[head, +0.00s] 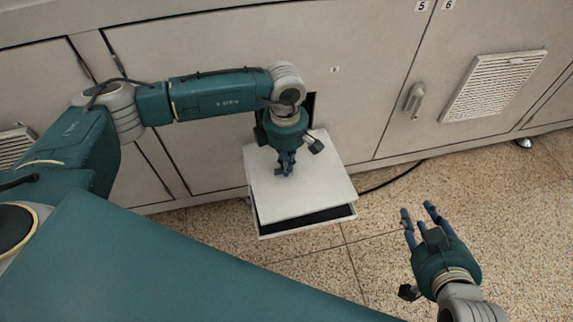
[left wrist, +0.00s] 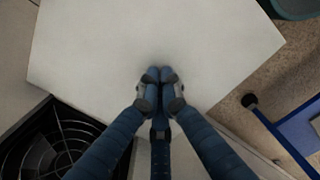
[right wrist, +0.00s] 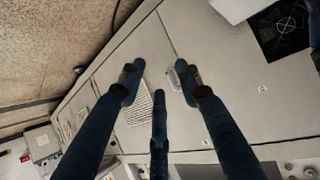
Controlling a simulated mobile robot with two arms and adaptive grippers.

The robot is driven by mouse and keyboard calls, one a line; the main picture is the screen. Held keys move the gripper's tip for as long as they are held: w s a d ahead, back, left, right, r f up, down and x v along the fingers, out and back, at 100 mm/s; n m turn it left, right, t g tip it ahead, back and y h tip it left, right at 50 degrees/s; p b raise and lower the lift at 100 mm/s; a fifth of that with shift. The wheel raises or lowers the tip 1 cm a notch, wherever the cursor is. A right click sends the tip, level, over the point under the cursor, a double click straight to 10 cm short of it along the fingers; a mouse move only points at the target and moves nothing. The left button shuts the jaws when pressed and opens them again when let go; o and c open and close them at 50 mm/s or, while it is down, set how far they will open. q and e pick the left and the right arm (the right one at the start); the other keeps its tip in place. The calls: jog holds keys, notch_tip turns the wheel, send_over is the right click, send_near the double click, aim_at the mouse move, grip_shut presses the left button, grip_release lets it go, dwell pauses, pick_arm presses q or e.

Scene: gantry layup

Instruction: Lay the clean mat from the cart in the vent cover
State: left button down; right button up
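A flat white sheet, which looks like the mat (head: 325,180), lies level over a shallow white tray-like vent cover (head: 300,228). A dark gap shows between them at the front. The sheet also fills much of the left wrist view (left wrist: 120,40). My left gripper (head: 285,172) points down over the sheet's middle, its fingertips together at or just above the surface. I see nothing between them; whether they touch the sheet is unclear. My right gripper (head: 418,209) is open and empty, over the floor at right.
A dark opening with a round fan grille (left wrist: 60,140) is in the cabinet beside the sheet. The beige cabinet front (head: 380,60) has a door handle (head: 414,98) and a louvred vent (head: 494,85). A black cable (head: 395,178) runs along the floor. Speckled floor is free at right.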

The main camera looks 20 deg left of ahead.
pick_arm(q)
jog(key=shift+r+p, duration=0.4)
jog(key=shift+r, duration=0.65)
pick_arm(e)
jog(key=s+d+f+g+h, duration=0.1)
jog(key=s+d+f+g, duration=0.1)
jog(key=s+f, duration=0.3)
jog(key=shift+s+d+g, duration=0.15)
jog(key=shift+s+g, duration=0.6)
jog(key=shift+g, duration=0.05)
jog(key=shift+f, duration=0.1)
jog(key=shift+w, duration=0.1)
